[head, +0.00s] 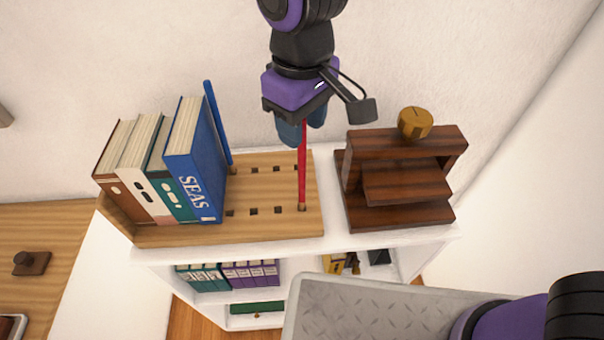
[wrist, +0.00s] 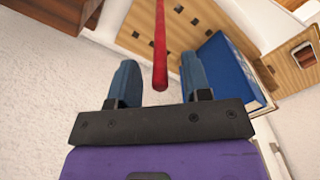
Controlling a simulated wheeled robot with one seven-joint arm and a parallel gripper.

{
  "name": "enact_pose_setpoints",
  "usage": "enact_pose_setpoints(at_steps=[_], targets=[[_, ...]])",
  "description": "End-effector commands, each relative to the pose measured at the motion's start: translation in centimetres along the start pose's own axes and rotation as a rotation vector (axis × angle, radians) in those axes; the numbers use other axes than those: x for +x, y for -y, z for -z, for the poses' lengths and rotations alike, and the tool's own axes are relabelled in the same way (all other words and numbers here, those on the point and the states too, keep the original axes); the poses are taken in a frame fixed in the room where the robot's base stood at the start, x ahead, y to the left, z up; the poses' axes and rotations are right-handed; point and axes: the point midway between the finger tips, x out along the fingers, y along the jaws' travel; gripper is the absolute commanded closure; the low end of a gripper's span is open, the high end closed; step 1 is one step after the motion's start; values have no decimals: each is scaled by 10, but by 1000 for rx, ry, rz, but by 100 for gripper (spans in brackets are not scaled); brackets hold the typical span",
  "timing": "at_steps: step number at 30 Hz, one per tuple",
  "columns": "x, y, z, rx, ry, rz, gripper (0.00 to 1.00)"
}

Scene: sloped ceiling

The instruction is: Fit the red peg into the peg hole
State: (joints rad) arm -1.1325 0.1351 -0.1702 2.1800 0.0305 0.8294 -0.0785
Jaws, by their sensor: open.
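The red peg (head: 302,165) stands nearly upright on the pale wooden board (head: 270,228), its lower end at a square hole near the board's right front. Whether it is fully seated in that hole cannot be told. My gripper (head: 303,132) is above the board with its blue fingers apart at the peg's upper end. In the wrist view the red peg (wrist: 160,45) runs between the two open fingers, with a visible gap on both sides. Several other square peg holes (head: 253,210) show empty in the board.
Books (head: 190,150) and a blue rod (head: 217,122) stand on the board's left. A dark wooden stand (head: 405,180) with a brass knob (head: 414,123) is close on the right. The wall is behind. Below are shelves with binders (head: 250,273).

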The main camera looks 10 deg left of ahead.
Motion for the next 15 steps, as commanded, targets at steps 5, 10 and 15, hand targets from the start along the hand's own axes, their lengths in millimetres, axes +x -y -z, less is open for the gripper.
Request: enact_pose_setpoints(at_steps=[5,10,15], targets=[[3,0,0,0,-1,0,56],[3,0,0,0,-1,0,72],[3,0,0,0,-1,0,100]])
